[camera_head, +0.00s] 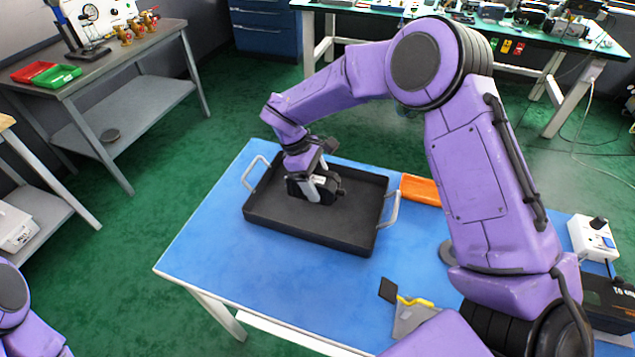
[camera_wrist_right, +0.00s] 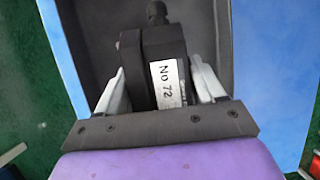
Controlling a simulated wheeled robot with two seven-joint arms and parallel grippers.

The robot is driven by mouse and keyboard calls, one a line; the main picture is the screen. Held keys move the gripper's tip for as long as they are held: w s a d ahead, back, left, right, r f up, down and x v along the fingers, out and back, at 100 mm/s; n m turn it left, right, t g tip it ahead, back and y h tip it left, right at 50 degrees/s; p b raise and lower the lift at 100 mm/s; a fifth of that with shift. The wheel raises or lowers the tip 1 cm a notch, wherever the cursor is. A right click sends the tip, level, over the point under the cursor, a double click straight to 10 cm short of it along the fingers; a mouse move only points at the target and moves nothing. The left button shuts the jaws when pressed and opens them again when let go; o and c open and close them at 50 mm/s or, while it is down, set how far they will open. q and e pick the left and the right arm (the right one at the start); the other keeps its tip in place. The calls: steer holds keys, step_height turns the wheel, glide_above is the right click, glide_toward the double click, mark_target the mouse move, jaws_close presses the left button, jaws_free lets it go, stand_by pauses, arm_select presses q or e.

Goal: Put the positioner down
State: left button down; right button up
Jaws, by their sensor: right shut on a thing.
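The positioner (camera_head: 328,186) is a dark, blocky device, and in the right wrist view its black body (camera_wrist_right: 152,62) carries a white label reading "NO 72". My right gripper (camera_head: 318,188) is shut on it, with a pale finger on each side in the wrist view (camera_wrist_right: 160,88). The positioner is inside the outline of a black tray (camera_head: 310,231) with light metal handles, on the blue table. Whether it touches the tray floor I cannot tell. My left gripper is out of view; only part of my left arm shows at the lower left.
An orange tray (camera_head: 421,190) lies right of the black tray. A grey tool with yellow edging (camera_head: 411,314) lies near the front, and a white box with a black knob (camera_head: 592,238) stands at the right. The blue table (camera_head: 205,246) is clear left of the tray.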

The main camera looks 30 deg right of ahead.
steer(key=f, duration=0.1)
steer(key=w+f, duration=0.1)
steer(key=f, duration=0.1)
steer(key=d+f+p, duration=0.1)
steer(key=f, duration=0.1)
steer(key=shift+w+f, duration=0.1)
steer(key=shift+w, duration=0.3)
steer(key=shift+f, duration=0.25)
steer(key=o, duration=1.5)
steer(key=shift+r, duration=0.4)
steer(key=b+v, duration=0.2)
steer(key=v, duration=0.8)
steer(key=shift+w+a+r+b, duration=0.15)
steer(key=shift+a+b, duration=0.1)
steer(key=shift+b, duration=0.15)
steer(key=shift+w+a+r, duration=0.1)
steer(key=shift+r, duration=0.45)
